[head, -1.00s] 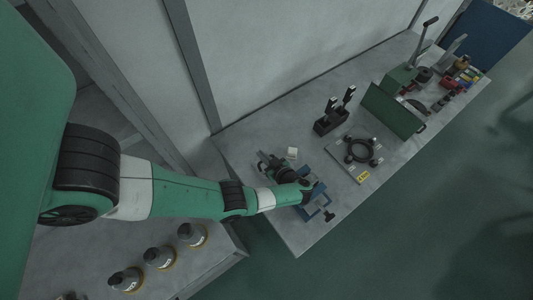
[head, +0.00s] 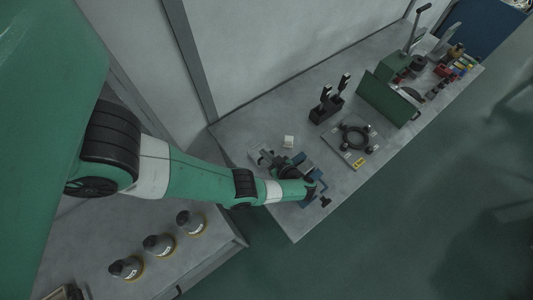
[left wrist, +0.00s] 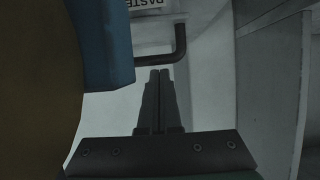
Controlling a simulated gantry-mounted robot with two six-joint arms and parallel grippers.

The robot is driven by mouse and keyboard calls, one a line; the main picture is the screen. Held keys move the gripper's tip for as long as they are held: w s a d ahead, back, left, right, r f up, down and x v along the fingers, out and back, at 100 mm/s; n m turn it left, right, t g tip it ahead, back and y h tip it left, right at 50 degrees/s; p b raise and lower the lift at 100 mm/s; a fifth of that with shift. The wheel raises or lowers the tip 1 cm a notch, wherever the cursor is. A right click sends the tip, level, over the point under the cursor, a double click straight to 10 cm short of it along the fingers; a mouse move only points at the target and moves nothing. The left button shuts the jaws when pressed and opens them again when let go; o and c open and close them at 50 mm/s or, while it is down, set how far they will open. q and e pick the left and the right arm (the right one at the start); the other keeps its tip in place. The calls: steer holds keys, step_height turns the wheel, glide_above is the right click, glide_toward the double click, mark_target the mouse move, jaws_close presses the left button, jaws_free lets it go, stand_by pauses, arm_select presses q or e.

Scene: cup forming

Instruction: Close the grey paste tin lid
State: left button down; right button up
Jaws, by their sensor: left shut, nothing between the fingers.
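A white label with the letters PASTE (left wrist: 146,4) shows at the top edge of the left wrist view, on a pale surface. I cannot make out the whole tin or its lid there, and I cannot pick them out for sure in the head view. My left gripper (left wrist: 160,73) is shut and empty. Its fingertips are just below a dark bent bar (left wrist: 180,42) in that view; I cannot tell whether they touch it. In the head view my left arm reaches over the near end of the bench. My right gripper is not in view.
A blue part (left wrist: 103,45) is close on the left in the wrist view. On the bench (head: 300,225), a blue fixture (head: 314,186), a black-ringed plate (head: 354,140), a black two-post holder (head: 327,108) and a raised green panel (head: 388,98) stand. Several bottles (head: 159,244) are on a lower surface.

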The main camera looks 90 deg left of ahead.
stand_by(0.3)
arm_select(q)
steer(key=v, duration=1.1)
steer(key=shift+d+r, duration=0.15)
steer(key=shift+d, duration=0.1)
steer(key=shift+w, duration=0.15)
